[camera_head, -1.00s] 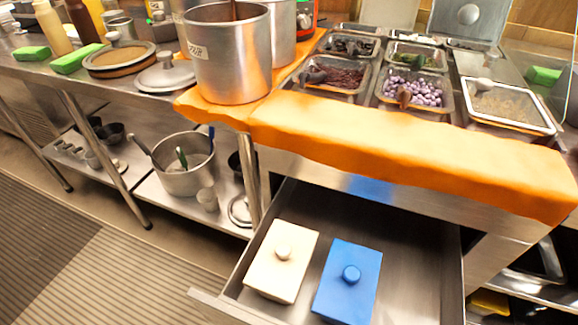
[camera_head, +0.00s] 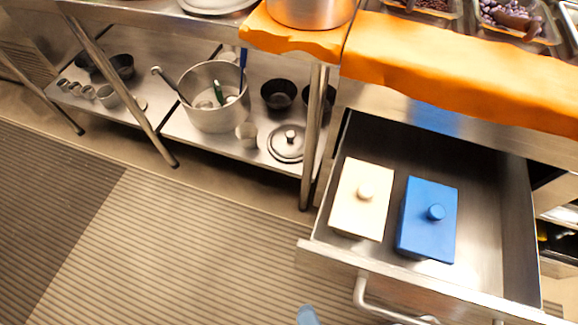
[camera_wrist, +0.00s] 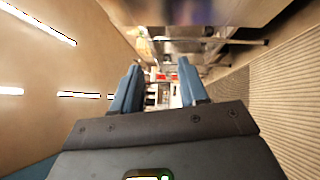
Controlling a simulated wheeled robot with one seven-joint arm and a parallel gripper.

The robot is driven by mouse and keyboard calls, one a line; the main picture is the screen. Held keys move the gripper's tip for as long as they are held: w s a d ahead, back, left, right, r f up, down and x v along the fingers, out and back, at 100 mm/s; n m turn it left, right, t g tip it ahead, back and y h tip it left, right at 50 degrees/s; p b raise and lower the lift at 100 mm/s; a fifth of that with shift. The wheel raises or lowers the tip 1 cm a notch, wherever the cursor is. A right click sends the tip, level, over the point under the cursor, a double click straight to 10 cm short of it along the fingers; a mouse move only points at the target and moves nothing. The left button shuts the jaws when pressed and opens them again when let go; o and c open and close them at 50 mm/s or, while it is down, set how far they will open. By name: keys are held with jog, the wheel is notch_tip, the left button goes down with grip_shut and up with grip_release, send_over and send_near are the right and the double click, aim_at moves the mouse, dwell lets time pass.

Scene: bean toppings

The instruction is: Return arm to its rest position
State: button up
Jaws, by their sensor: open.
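My gripper (camera_wrist: 160,88) shows in the wrist view with its two blue fingers apart and nothing between them. It faces along the kitchen aisle, with the striped floor mat on the right of that view. In the head view only a small blue tip shows at the bottom edge, in front of the drawer. The open drawer (camera_head: 490,215) holds a cream lidded box (camera_head: 348,212) on the left and a blue lidded box (camera_head: 425,245) beside it. The gripper is apart from both boxes.
An orange-covered counter edge (camera_head: 450,70) runs above the drawer. The drawer handle (camera_head: 375,305) juts out in front. A lower shelf (camera_head: 185,128) at left holds a metal pot (camera_head: 210,118) and several bowls. The striped floor mat (camera_head: 170,240) is clear.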

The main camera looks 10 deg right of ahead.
jog(key=s+d+r+m+g+h+p, duration=0.1)
jog(key=d+r+m+p, duration=0.2)
jog(key=d+r+m, duration=0.2)
jog(key=s+d+r+m+g+h+p, duration=0.1)
jog(key=d+r+m+p, duration=0.3)
jog(key=r+m, duration=0.6)
jog(key=s+d+r+m+g+h+p, duration=0.1)
jog(key=d+r+m+g+h+p, duration=0.1)
jog(key=d+r+m, duration=0.5)
notch_tip(320, 180, up, 5)
jog(key=shift+s+d+f+m+h+p, duration=0.1)
jog(key=shift+s+d+m+h+p, duration=0.3)
jog(key=shift+p, duration=0.3)
jog(key=shift+w, duration=0.1)
